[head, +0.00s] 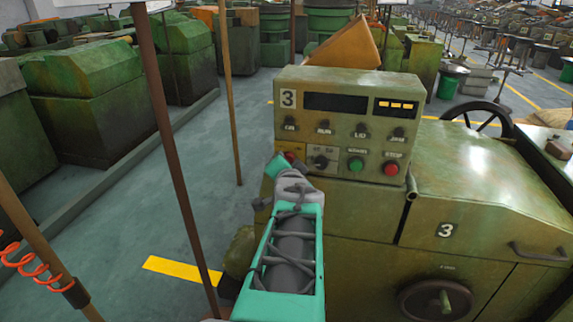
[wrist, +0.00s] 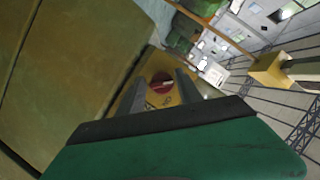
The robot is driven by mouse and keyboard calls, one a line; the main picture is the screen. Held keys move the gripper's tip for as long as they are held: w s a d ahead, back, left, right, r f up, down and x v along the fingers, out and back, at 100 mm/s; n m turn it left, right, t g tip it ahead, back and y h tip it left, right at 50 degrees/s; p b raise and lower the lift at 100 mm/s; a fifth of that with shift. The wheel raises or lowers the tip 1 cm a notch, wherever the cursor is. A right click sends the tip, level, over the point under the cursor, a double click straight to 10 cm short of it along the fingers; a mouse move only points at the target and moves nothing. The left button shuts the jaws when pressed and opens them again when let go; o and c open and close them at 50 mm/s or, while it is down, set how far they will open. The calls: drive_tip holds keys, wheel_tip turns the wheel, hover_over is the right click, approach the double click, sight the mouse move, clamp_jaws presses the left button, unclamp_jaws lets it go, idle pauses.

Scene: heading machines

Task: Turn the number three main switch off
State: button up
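The machine's control box (head: 345,120) bears a number 3 at its upper left. The main switch (wrist: 162,83) is a red rotary knob with a pale bar on a yellow plate. In the head view only a bit of its red (head: 290,157) shows, mostly hidden behind my arm's end. My gripper (wrist: 163,79) is open in the wrist view, one grey finger on each side of the red knob. I cannot tell whether the fingers touch it. In the head view my gripper (head: 288,165) is at the box's lower left corner.
Right of the switch are a black selector (head: 321,162), a green button (head: 356,164) and a red stop button (head: 391,168). Small knobs and displays sit above. The green machine body (head: 470,200) fills the right. Thin poles (head: 180,150) stand at left, with open floor between.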

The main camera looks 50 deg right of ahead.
drive_tip(key=shift+o, duration=1.2)
